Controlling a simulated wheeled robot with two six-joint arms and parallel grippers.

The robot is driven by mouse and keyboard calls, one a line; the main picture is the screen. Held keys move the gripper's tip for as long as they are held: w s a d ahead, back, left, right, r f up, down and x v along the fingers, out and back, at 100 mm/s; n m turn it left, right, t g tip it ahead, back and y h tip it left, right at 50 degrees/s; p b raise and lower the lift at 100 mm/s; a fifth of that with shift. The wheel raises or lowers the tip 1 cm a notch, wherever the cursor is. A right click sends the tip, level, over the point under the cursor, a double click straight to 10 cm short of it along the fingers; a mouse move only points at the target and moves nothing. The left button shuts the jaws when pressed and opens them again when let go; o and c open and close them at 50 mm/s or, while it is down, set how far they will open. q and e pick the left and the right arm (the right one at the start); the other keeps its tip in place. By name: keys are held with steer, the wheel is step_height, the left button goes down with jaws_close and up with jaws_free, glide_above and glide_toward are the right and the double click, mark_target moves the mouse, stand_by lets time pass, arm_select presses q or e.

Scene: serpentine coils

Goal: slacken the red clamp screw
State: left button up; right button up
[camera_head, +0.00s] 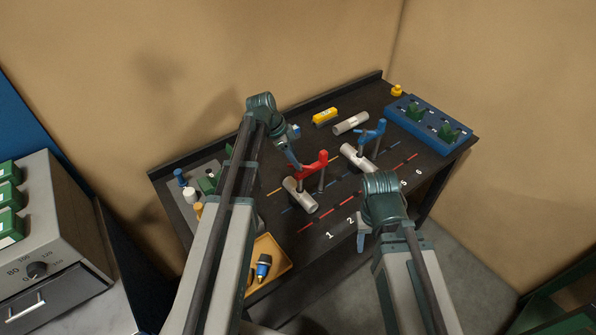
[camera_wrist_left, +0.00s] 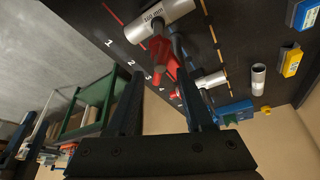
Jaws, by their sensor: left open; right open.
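The red clamp (camera_head: 306,169) with its screw handle stands on the dark table, over a pale cylinder (camera_head: 300,196). In the left wrist view the red clamp (camera_wrist_left: 160,57) shows at the fingertips, with the labelled cylinder (camera_wrist_left: 160,20) beyond it. My left gripper (camera_head: 293,158) is open, just left of the red clamp's handle; its fingers (camera_wrist_left: 155,68) appear on either side of the red part. I cannot tell whether they touch it. My right gripper (camera_head: 362,238) is open and empty near the table's front edge, away from the clamp.
A blue clamp (camera_head: 370,134) holds another cylinder (camera_head: 357,158) to the right. A loose cylinder (camera_head: 351,123) and a yellow block (camera_head: 324,116) lie behind. A blue tray (camera_head: 396,110) stands at the far right, a yellow tray (camera_head: 284,258) at the front left.

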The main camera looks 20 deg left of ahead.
arm_select(q)
steer(key=b+x, duration=0.2)
steer(key=x, duration=0.1)
steer(key=shift+d+f, duration=0.1)
steer(key=shift+f, duration=0.25)
steer(key=shift+w, duration=0.1)
arm_select(e)
step_height(320, 180, down, 4)
steer(key=shift+r, duration=0.25)
arm_select(q)
jaws_close()
